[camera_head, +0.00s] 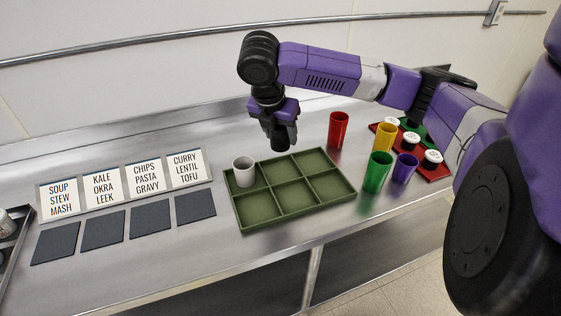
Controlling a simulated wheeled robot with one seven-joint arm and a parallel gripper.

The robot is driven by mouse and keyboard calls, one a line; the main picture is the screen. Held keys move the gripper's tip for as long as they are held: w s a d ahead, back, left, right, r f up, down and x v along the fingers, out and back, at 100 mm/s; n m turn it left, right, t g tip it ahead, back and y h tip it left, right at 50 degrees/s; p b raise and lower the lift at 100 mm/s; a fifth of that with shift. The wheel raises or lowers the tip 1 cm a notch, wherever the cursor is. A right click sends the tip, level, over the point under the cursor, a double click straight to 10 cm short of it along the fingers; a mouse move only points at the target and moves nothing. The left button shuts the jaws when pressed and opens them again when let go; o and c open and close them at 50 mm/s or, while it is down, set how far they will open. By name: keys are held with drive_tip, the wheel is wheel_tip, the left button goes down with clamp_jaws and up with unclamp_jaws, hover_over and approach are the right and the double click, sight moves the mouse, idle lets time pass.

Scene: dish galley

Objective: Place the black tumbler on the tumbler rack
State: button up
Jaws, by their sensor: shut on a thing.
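The black tumbler (281,144) is in my gripper (281,126), which points down and is shut on it. Only its lower part shows below the fingers. It appears just over the back edge of the green tumbler rack (293,218), near the back middle compartment; its exact height above the rack is hard to tell. The rack has two rows of compartments. A pale grey tumbler (243,172) stands in the back left compartment, and the others look empty.
Red (339,130), yellow (384,138), green (377,172) and purple (404,168) tumblers stand right of the rack. Beyond are white-topped items on a red tray (437,172). Label cards (101,189) and dark mats (150,217) lie to the left.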

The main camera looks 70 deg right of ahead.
wheel_tip(320, 180, down, 10)
drive_tip(key=shift+r, duration=0.15)
idle(0.3)
drive_tip(key=o, duration=1.3)
drive_tip(key=shift+o, duration=0.3)
